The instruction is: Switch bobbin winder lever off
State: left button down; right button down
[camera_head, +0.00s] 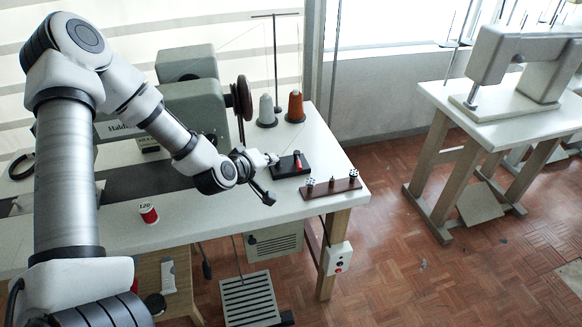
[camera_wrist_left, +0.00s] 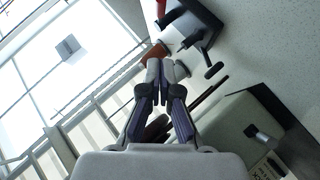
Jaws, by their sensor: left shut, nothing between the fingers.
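The bobbin winder (camera_head: 290,168) is a small black base on the right part of the white sewing table, with a red lever (camera_head: 298,160) standing on it. In the left wrist view the black winder (camera_wrist_left: 200,28) is at the top, beyond my fingertips, with a red part at its upper left. My left gripper (camera_head: 262,160) is at the winder's left side in the head view. Its fingers (camera_wrist_left: 158,72) are shut together with nothing between them. I cannot tell whether they touch the winder. My right gripper is not in view.
A grey thread cone (camera_head: 266,111) and an orange cone (camera_head: 295,106) stand behind the winder. A brown bobbin rack (camera_head: 331,188) lies in front of it near the table's edge (camera_head: 352,199). The grey-green sewing machine (camera_head: 195,105) with its dark handwheel (camera_head: 243,98) is to the left.

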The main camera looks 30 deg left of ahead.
aim_at(298, 162)
pick_arm(q)
jog(key=x, duration=0.6)
jog(key=shift+s+d+f, duration=0.1)
jog(key=shift+d, duration=0.1)
jog(key=shift+w+d+f, duration=0.55)
jog(key=shift+d+f, duration=0.2)
jog(key=shift+f, duration=0.05)
jog(key=shift+w+d+f, duration=0.2)
jog(key=shift+d+f, duration=0.05)
